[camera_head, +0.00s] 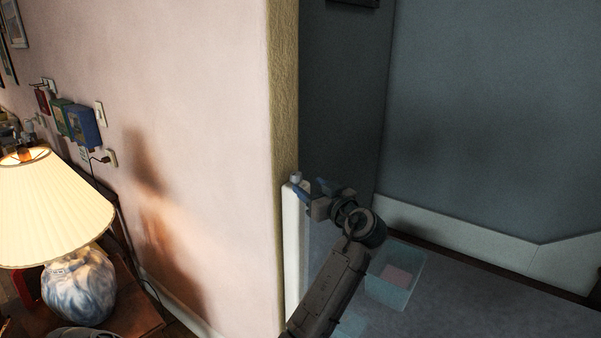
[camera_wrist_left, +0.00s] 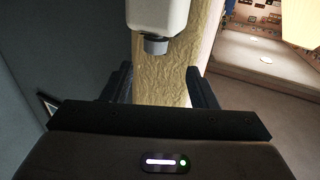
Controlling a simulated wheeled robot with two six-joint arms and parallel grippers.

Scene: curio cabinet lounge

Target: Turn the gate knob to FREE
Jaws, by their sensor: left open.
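The gate knob (camera_head: 296,177) is a small grey cylinder on top of a white post (camera_head: 292,240) by the wall's end. In the left wrist view the knob (camera_wrist_left: 156,45) sticks out of the white post's rounded end (camera_wrist_left: 158,15), at top centre. My left gripper (camera_head: 311,189) is open close beside the knob. In the left wrist view its two dark fingers (camera_wrist_left: 159,78) stand apart, and the knob lies in line with the gap, at or just past the fingertips. No contact is clear. No FREE marking is readable. My right gripper is out of view.
The wall's yellowish end (camera_head: 284,90) stands right behind the post. A lamp (camera_head: 78,285) with a cream shade is on a wooden table at lower left. A translucent bin (camera_head: 408,292) sits on the grey floor beyond my arm. Floor to the right is clear.

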